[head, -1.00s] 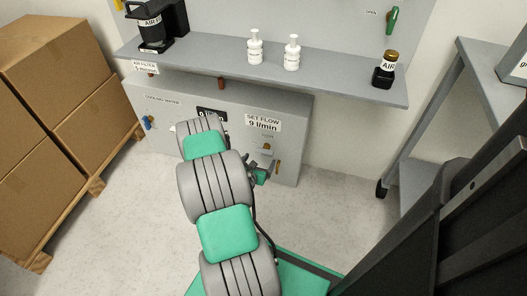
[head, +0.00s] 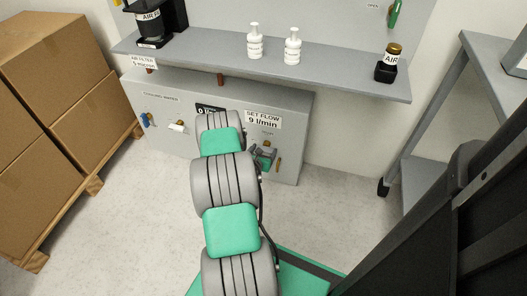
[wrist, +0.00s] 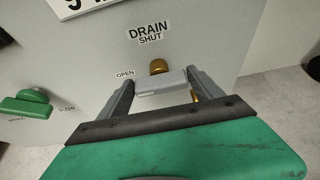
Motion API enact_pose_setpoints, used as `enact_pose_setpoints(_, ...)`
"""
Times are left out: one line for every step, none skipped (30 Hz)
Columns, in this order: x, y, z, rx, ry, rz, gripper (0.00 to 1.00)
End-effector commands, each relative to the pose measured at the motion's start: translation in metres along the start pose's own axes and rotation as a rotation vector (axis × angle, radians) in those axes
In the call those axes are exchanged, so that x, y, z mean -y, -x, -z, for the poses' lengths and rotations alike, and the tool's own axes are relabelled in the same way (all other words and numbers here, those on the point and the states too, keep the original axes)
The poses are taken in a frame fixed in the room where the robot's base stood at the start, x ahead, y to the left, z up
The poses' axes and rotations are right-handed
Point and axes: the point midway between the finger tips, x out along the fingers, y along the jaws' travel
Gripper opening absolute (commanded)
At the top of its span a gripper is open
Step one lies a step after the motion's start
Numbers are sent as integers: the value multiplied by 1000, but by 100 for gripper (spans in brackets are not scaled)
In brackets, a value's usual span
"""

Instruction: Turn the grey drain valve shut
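The grey drain valve is a flat grey bar handle (wrist: 162,83) on a brass stem (wrist: 157,67), centred in the wrist view. The bar lies roughly crosswise, tilted slightly up to the right. "DRAIN" and "SHUT" are printed above it and "OPEN" to its upper left. My gripper (wrist: 161,79) is open, with one finger near each end of the bar. I cannot tell whether either finger touches it. In the head view my gripper (head: 263,157) is at the right part of the grey panel, where it hides most of the valve.
A green valve handle (wrist: 27,105) sits left of the drain in the wrist view. In the head view, the shelf (head: 340,80) with bottles overhangs the grey panel (head: 165,100). Boxes (head: 60,100) on a pallet stand left and a cart (head: 430,120) right. Floor between is clear.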

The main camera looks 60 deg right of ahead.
Motion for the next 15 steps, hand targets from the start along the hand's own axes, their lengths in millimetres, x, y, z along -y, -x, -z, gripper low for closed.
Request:
enact_pose_setpoints(0, 0, 0, 0, 0, 0, 70)
enact_pose_setpoints(0, 0, 0, 0, 0, 0, 68)
enact_pose_setpoints(0, 0, 0, 0, 0, 0, 64)
enact_pose_setpoints(0, 0, 0, 0, 0, 0, 62)
enact_pose_setpoints(0, 0, 0, 0, 0, 0, 59)
enact_pose_setpoints(0, 0, 0, 0, 0, 0, 56)
enact_pose_setpoints(0, 0, 0, 0, 0, 0, 54)
enact_pose_setpoints(0, 0, 0, 0, 0, 0, 51)
enact_pose_setpoints(0, 0, 0, 0, 0, 0, 48)
enact_pose_setpoints(0, 0, 0, 0, 0, 0, 45)
enact_pose_setpoints(0, 0, 0, 0, 0, 0, 43)
enact_pose_setpoints(0, 0, 0, 0, 0, 0, 40)
enact_pose_setpoints(0, 0, 0, 0, 0, 0, 37)
enact_pose_setpoints(0, 0, 0, 0, 0, 0, 35)
enact_pose_setpoints(0, 0, 0, 0, 0, 0, 32)
